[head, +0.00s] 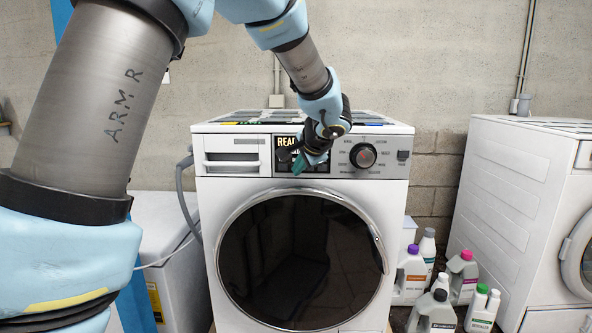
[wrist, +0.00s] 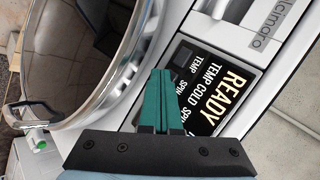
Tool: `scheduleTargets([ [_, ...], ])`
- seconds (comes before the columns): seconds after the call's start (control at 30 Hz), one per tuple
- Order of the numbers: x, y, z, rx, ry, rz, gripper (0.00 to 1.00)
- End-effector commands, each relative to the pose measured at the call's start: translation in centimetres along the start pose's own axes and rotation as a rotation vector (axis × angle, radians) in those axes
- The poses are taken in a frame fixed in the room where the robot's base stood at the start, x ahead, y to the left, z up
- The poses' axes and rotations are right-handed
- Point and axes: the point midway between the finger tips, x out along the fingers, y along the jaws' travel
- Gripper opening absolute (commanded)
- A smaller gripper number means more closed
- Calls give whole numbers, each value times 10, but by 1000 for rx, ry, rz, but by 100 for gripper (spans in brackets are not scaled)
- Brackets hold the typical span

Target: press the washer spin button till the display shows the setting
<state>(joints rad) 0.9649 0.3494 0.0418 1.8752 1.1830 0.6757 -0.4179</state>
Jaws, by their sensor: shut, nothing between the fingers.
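The white washer (head: 235,190) stands in the middle of the head view. Its dark display (head: 284,141) is partly covered there by my gripper (head: 299,166). In the wrist view the display (wrist: 222,88) reads READY, with TEMP COLD and a SPIN line whose value is hidden by the fingers. A dark square button (wrist: 183,57) sits beside the TEMP label. The smaller SPIN label shows beside my fingertips (wrist: 161,73), and the spin button itself is hidden behind them. My gripper is shut and empty, in front of the panel; I cannot tell whether it touches.
A round knob (head: 363,155) is right of the display. The drawer (head: 232,157) is on the left and the round glass door (head: 300,260) below. Several bottles (head: 436,310) stand on the right, near a second white machine (head: 510,200).

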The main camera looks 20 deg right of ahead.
Motion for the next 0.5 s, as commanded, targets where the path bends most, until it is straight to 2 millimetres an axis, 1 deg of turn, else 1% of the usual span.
scheduleTargets([
  [0.2,-7,7,5,0,2,0,0],
  [0.5,-9,7,6,0,0,0,0],
])
